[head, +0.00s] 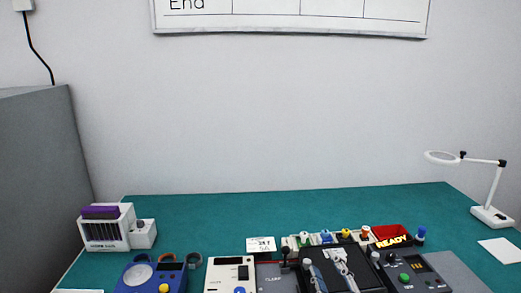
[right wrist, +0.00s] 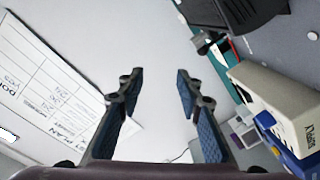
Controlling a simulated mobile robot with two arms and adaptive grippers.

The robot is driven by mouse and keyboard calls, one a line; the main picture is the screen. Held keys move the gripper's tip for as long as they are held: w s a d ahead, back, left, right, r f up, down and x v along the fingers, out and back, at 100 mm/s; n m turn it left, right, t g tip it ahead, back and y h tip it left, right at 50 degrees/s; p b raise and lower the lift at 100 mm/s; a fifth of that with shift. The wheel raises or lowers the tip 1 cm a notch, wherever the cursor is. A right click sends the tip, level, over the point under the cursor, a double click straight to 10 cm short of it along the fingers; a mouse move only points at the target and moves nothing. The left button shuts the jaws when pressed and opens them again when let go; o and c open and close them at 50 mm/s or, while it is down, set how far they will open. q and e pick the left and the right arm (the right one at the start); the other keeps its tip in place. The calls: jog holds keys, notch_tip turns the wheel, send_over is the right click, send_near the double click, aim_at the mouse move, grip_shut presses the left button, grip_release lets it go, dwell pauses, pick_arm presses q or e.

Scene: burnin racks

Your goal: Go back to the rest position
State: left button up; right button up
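My right gripper (right wrist: 158,73) shows in the right wrist view with its two dark, blue-padded fingers spread wide apart. I cannot make out the right gripper clearly in the head view. My left gripper shows in neither view.
A teal bench (head: 210,212) carries a white rack with a purple top (head: 103,230), a blue device (head: 150,277), a beige device (head: 230,273), a black fixture (head: 345,268), a red READY bin (head: 392,236) and a ring lamp (head: 490,212). The bench's back strip is clear. A grey cabinet (head: 40,180) stands left.

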jog(key=s+d+f+m+g+h, duration=0.1)
jog(key=s+d+f+m+g, duration=0.25)
jog(key=s+f, duration=0.35)
jog(key=s+d+f+m+g+h, duration=0.2)
jog(key=s+f+g, duration=0.2)
jog(key=f, duration=0.5)
jog(key=s+f+m+g+y, duration=0.1)
jog(key=s+f+m+g, duration=0.15)
jog(key=s+f, duration=0.45)
jog(key=s+f+m+g, duration=0.1)
jog(key=s+f+g, duration=0.25)
jog(key=s, duration=0.75)
notch_tip(320, 180, down, 25)
jog(key=s+g, duration=0.2)
jog(key=s+d+f, duration=0.3)
jog(key=s+f, duration=1.3)
jog(key=s, duration=0.1)
jog(key=shift+s+g, duration=0.2)
jog(key=shift+g, duration=0.25)
jog(key=shift+f, duration=0.1)
